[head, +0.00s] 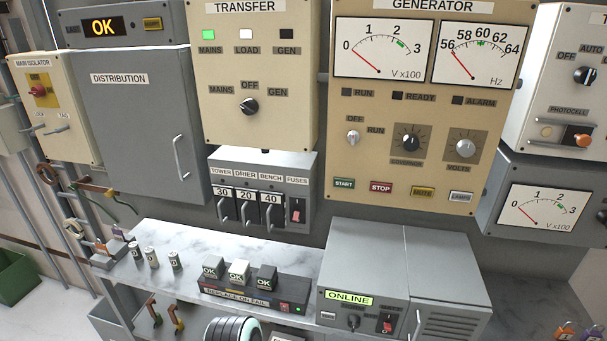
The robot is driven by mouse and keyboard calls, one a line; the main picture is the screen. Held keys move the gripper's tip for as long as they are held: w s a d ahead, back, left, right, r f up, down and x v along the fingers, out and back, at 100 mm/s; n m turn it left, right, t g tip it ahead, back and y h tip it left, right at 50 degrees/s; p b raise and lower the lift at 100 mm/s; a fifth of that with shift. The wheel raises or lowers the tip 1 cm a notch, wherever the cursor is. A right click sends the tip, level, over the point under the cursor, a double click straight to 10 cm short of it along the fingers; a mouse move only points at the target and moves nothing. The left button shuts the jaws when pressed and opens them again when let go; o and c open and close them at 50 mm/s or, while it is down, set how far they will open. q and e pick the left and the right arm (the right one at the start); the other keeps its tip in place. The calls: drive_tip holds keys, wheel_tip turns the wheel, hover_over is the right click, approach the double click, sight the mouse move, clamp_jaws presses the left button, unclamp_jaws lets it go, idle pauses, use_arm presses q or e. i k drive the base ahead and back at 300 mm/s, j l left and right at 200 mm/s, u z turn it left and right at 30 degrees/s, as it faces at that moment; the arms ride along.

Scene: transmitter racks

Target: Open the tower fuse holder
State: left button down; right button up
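The tower fuse holder (224,206) is the leftmost of three black fuse holders in the grey fuse box (300,165) below the transfer panel. It is labelled TOWER and 30, and has a metal handle on its front. It looks seated flush, in line with the dryer holder (246,208) marked 20 and the bench holder (270,210) marked 40. A red switch (296,211) under the FUSES label is at the box's right end. Neither of my grippers shows in the head view.
A marble-topped shelf (190,240) runs below the fuse box. The grey distribution cabinet (140,120) stands left, the generator panel (420,110) right.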

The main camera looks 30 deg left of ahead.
sight(225, 199)
drive_tip(key=u, duration=1.65)
drive_tip(key=i+j, duration=0.1)
drive_tip(key=j, duration=0.6)
